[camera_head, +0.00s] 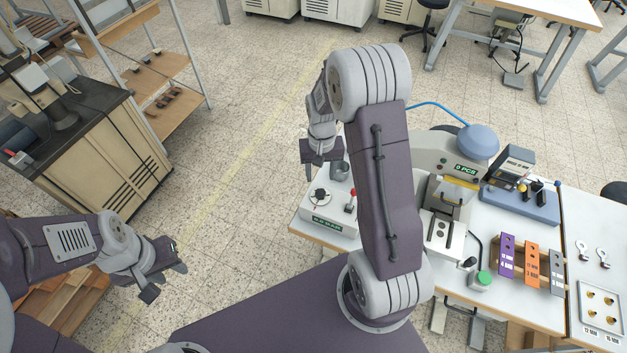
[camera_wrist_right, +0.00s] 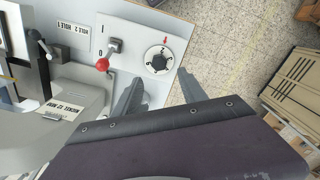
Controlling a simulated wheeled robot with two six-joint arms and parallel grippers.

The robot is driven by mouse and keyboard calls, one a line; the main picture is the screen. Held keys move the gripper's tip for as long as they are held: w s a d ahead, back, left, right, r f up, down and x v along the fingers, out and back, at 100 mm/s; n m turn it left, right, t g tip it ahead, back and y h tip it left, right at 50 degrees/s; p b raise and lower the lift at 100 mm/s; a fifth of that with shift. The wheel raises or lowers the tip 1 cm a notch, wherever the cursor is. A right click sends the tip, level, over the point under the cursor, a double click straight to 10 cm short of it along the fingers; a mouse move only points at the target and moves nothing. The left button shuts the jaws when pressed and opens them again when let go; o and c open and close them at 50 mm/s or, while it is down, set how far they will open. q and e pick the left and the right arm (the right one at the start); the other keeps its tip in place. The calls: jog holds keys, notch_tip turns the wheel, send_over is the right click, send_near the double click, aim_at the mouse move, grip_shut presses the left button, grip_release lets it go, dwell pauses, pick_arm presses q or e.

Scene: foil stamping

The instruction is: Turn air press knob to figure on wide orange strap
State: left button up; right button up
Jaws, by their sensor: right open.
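The air press knob (camera_head: 320,197) is a round black dial on a white control box at the near left of the bench. In the right wrist view the knob (camera_wrist_right: 158,60) shows a white pointer and a red mark beside it. My right gripper (camera_head: 322,170) is open and empty above the box; its fingers (camera_wrist_right: 160,88) stand apart below the knob in the wrist view, not touching it. The orange strap (camera_head: 532,264) lies between a purple and a grey one; its printed figure is too small to read surely. My left gripper (camera_head: 166,281) is open and empty over the floor.
A red-tipped lever (camera_head: 352,191) stands beside the knob and also shows in the wrist view (camera_wrist_right: 103,64). The stamping press (camera_head: 440,150) is right of my right arm. Purple (camera_head: 506,252) and grey (camera_head: 557,271) straps and a metal tray (camera_head: 602,325) lie further right.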

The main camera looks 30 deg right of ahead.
aim_at(320, 191)
jog(key=shift+s+r, duration=0.15)
jog(key=shift+s, duration=0.25)
jog(key=shift+s+f, duration=0.25)
jog(key=f, duration=0.2)
jog(key=f+p, duration=0.1)
jog(key=f, duration=0.2)
jog(key=w+f, duration=0.1)
jog(key=f, duration=0.2)
jog(key=shift+w+d, duration=0.1)
jog(key=shift+s+f, duration=0.2)
jog(key=shift+f, duration=0.1)
pick_arm(q)
jog(key=shift+s+r, duration=0.3)
jog(key=shift+r, duration=0.55)
jog(key=shift+w, duration=0.1)
pick_arm(e)
jog(key=shift+w, duration=0.1)
pick_arm(q)
jog(key=shift+w, duration=0.1)
pick_arm(e)
jog(key=shift+f, duration=0.1)
grip_shut()
